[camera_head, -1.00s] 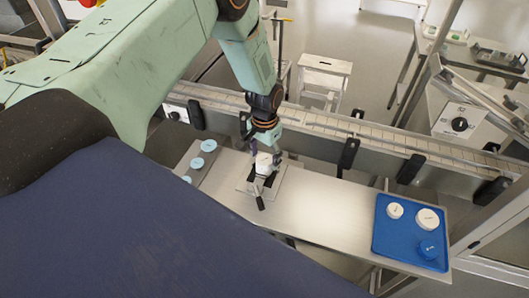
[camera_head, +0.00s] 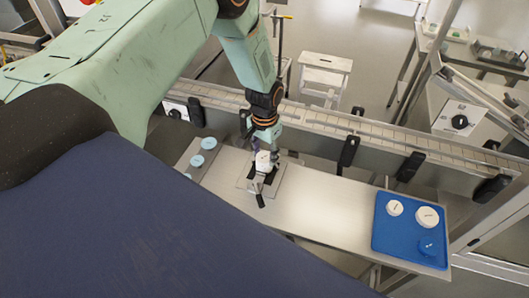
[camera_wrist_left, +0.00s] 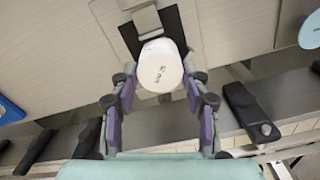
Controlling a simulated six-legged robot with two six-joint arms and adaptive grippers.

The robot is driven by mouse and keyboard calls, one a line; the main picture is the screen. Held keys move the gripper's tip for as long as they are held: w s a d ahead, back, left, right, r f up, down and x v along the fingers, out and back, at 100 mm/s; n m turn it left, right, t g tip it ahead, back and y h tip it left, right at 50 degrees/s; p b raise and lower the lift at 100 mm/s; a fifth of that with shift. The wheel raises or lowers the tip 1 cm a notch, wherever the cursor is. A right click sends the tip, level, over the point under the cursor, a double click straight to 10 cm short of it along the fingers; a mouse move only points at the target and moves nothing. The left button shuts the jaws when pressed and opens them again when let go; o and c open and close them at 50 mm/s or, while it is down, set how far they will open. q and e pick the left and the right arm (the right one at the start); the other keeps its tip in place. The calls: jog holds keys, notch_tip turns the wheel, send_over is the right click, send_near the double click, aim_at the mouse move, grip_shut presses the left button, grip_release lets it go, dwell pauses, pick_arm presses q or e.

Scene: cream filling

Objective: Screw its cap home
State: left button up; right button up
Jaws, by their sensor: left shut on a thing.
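A white round-topped cap (camera_wrist_left: 160,68) with small dark lettering sits between the fingers of my left gripper (camera_wrist_left: 158,84) in the wrist view. The gripper is shut on it, with a purple-grey finger on each side. In the head view the same white cap (camera_head: 263,160) shows small at the fingertips of my left gripper (camera_head: 266,152). It is over a dark clamp (camera_head: 261,200) on a pale square plate on the steel table. The jar under the cap and the thread are hidden from view. My right gripper is not in view.
A blue tray (camera_head: 381,243) at the table's right end holds two white round pieces and a blue one. A grey strip (camera_head: 190,152) at the left end carries light blue discs. A conveyor (camera_head: 320,121) runs behind the table. The steel top between clamp and tray is clear.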

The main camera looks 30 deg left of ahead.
pick_arm(q)
jog(key=shift+c, duration=1.3)
jog(key=shift+f+m+b, duration=0.1)
jog(key=shift+m+b, duration=0.75)
jog(key=shift+m, duration=0.55)
jog(key=shift+m+b, duration=0.5)
jog(key=shift+m, duration=0.9)
jog(key=m+b, duration=0.1)
jog(key=m, duration=0.2)
jog(key=shift+m+b, duration=0.3)
jog(key=shift+b, duration=0.1)
jog(key=shift+m+b, duration=0.3)
jog(key=shift+m, duration=0.8)
